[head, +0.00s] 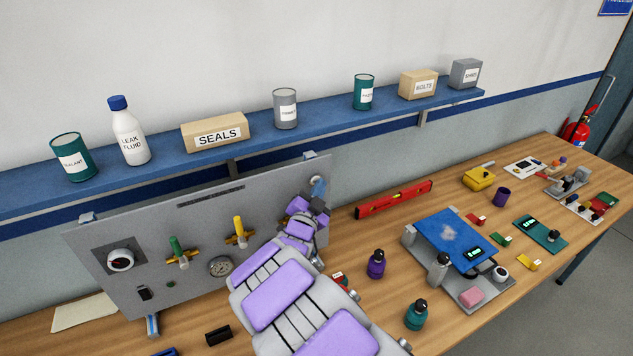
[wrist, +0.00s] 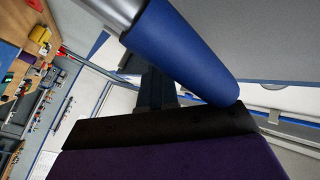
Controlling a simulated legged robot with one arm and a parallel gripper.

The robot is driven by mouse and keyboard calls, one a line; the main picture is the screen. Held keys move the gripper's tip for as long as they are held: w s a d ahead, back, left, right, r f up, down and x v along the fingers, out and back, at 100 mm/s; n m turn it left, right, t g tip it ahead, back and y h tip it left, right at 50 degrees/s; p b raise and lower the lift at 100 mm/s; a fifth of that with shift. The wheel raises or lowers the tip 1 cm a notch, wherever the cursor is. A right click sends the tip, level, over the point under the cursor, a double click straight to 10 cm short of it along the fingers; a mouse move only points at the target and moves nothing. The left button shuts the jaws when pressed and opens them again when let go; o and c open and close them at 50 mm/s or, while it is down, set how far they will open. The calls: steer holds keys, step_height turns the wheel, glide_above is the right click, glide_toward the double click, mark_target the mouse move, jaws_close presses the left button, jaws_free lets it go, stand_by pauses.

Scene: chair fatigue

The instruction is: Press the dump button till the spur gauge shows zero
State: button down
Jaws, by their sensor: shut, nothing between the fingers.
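A grey panel (head: 200,225) stands at the back of the bench. A round gauge (head: 220,266) is low on its face; its reading is too small to make out. A small green button (head: 171,284) and a black switch (head: 145,292) sit at lower left; I cannot tell which control is the dump button. My gripper (head: 316,200) is shut and empty at the panel's right end, close to a blue part (head: 318,186). In the wrist view, a blue handle on a metal shaft (wrist: 185,50) lies right by my gripper (wrist: 155,122); contact cannot be told. My arm hides the panel's lower right.
A green-handled valve (head: 178,252), a yellow-handled valve (head: 240,233) and a black-and-white knob (head: 120,259) stick out from the panel. A blue shelf (head: 250,143) with cans and boxes hangs above. A purple bottle (head: 376,264) and red level (head: 395,199) are to the right.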

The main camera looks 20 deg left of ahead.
steer(key=shift+w+a, duration=0.1)
steer(key=shift+a, duration=0.05)
stand_by(0.5)
steer(key=shift+f+b, duration=0.2)
steer(key=shift+b, duration=0.1)
steer(key=shift+s+d+f+b, duration=0.1)
steer(key=shift+s+d+b, duration=0.15)
steer(key=shift+s+b, duration=0.2)
steer(key=shift+d, duration=0.15)
steer(key=shift+s+d+b, duration=1.65)
steer(key=shift+d+b, duration=0.2)
steer(key=shift+d, duration=0.1)
